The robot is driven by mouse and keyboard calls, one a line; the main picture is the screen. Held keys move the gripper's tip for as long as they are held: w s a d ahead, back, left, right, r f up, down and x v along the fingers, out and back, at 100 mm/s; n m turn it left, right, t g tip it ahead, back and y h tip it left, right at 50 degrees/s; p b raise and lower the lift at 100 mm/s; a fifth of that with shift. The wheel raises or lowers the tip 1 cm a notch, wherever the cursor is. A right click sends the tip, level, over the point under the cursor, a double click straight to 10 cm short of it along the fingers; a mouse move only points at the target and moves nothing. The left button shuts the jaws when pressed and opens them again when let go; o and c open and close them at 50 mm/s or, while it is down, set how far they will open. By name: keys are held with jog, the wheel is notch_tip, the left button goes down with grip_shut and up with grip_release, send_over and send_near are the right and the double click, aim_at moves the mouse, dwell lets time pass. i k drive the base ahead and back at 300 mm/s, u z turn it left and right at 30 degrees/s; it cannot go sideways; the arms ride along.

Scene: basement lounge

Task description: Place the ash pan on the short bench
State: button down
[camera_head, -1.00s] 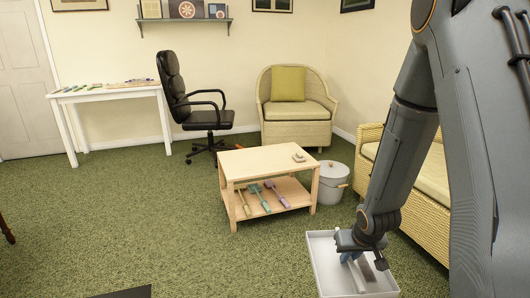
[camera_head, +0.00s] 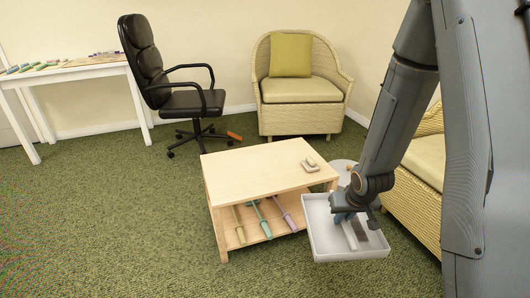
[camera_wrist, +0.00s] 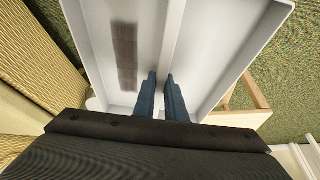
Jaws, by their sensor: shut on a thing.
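The ash pan (camera_head: 320,232) is a light grey, shallow rectangular tray with a raised strip across its middle. My gripper (camera_head: 346,216) is shut on that strip and holds the pan roughly level. In the wrist view, my two blue fingers (camera_wrist: 161,80) close on the strip inside the pan (camera_wrist: 208,40). The short bench appears to be the low pale wooden table (camera_head: 240,173) with a lower shelf. The pan is just right of the bench and overlaps its right front leg in the head view. I cannot tell whether they touch.
A grey bin (camera_head: 343,168) is partly hidden behind the pan. A wicker sofa (camera_head: 415,205) stands right.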

aim_at(253, 172)
jog(key=i, duration=1.15)
jog(key=z, duration=0.45)
